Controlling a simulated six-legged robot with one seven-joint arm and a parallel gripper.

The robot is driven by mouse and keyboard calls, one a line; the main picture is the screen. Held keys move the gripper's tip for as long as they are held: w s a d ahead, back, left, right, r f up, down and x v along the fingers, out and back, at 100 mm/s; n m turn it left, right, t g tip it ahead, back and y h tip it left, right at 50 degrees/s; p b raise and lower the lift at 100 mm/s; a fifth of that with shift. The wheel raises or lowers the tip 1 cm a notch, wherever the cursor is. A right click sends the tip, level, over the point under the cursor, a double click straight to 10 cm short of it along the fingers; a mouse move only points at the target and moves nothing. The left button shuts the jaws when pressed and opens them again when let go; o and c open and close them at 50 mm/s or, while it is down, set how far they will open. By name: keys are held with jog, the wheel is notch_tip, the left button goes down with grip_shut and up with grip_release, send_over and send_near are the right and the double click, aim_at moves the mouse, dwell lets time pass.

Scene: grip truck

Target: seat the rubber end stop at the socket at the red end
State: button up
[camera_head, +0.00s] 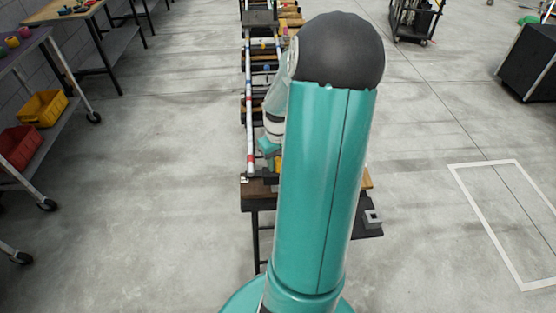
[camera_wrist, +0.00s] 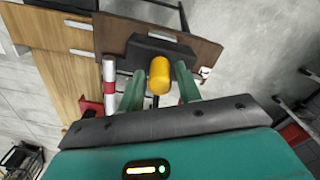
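My gripper (camera_wrist: 160,72) points at the bench end in the wrist view, its two green fingers apart. A yellow cylinder (camera_wrist: 159,75) stands between the fingers, with a narrow gap seen on each side. A black block (camera_wrist: 146,46) lies just beyond the fingertips; I cannot tell whether it or the yellow piece is the rubber end stop. A red-and-white banded rail (camera_wrist: 109,82) runs left of the fingers, and it also shows in the head view (camera_head: 250,130). In the head view my arm hides much of the bench, and the socket is not clearly seen.
The bench's wooden top (camera_wrist: 66,82) and a dark brown end board (camera_wrist: 207,52) lie around my gripper. A small grey block (camera_head: 372,217) sits on a dark plate at the bench's right. Shelving with yellow (camera_head: 43,108) and red (camera_head: 19,147) bins stands left; floor is clear between.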

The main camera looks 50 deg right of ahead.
jog(key=shift+o, duration=1)
notch_tip(320, 180, up, 14)
dwell(0.3)
